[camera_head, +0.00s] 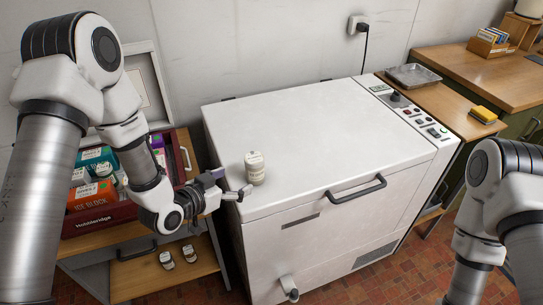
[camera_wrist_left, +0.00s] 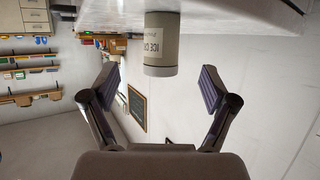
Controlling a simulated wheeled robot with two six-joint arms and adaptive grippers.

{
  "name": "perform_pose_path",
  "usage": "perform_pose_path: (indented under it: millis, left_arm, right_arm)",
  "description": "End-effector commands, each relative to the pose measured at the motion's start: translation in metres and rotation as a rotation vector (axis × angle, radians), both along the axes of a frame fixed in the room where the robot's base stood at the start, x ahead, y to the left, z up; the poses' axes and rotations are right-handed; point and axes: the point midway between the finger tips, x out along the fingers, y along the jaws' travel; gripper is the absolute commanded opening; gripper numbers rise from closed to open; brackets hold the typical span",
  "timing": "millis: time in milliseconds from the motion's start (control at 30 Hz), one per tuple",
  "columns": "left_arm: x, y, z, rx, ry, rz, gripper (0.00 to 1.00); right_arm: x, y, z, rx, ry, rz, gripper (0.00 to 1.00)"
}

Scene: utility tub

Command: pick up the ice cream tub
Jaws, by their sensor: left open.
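The ice cream tub (camera_head: 255,168) is a small pale cylinder with a label. It stands upright on the white top of the chest freezer (camera_head: 310,125), near its front left corner. My left gripper (camera_head: 232,184) is open and empty, just left of the tub in the head view and apart from it. In the left wrist view the tub (camera_wrist_left: 161,45) appears upside down, ahead of and centred between the spread fingers, with "ICE" lettering partly readable. The right arm shows at the lower right of the head view; its gripper is out of frame.
A dark red crate (camera_head: 110,218) with ice block boxes stands left of the freezer, close under my left arm. The freezer handle (camera_head: 355,190) projects from its front edge. A wooden bench (camera_head: 447,95) with a yellow sponge (camera_head: 483,114) is at the right. Most of the freezer top is clear.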

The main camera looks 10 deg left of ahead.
Motion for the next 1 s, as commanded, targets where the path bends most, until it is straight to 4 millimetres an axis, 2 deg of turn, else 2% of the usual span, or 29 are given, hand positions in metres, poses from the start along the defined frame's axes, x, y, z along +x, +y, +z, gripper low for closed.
perform_pose_path:
  millis: [267, 400, 500, 767, 900, 967, 1000]
  left_arm:
    - [0.028, -0.013, -0.007, 0.003, -0.006, -0.002, 0.85]
    - [0.049, -0.024, -0.012, 0.003, -0.003, -0.004, 0.85]
    - [0.062, -0.029, -0.020, 0.002, -0.003, -0.001, 0.85]
    - [0.067, -0.031, -0.025, -0.001, -0.002, 0.002, 0.85]
    - [0.067, -0.031, -0.024, -0.001, -0.002, 0.002, 0.36]
    - [0.067, -0.031, -0.024, -0.001, -0.002, 0.002, 0.15]
    - [0.067, -0.031, -0.024, -0.001, -0.002, 0.002, 0.15]
  right_arm:
    - [0.000, 0.000, 0.008, 0.000, 0.001, -0.001, 0.40]
    - [-0.001, 0.000, 0.020, 0.000, 0.001, 0.000, 0.40]
    - [-0.001, 0.000, 0.022, 0.000, 0.001, -0.001, 0.40]
    - [0.000, 0.000, 0.021, 0.000, 0.001, -0.001, 0.40]
    - [-0.001, 0.000, 0.021, 0.000, 0.001, -0.001, 0.40]
    - [-0.001, 0.000, 0.021, 0.000, 0.001, -0.001, 0.40]
    - [-0.001, 0.000, 0.021, 0.000, 0.001, -0.001, 0.40]
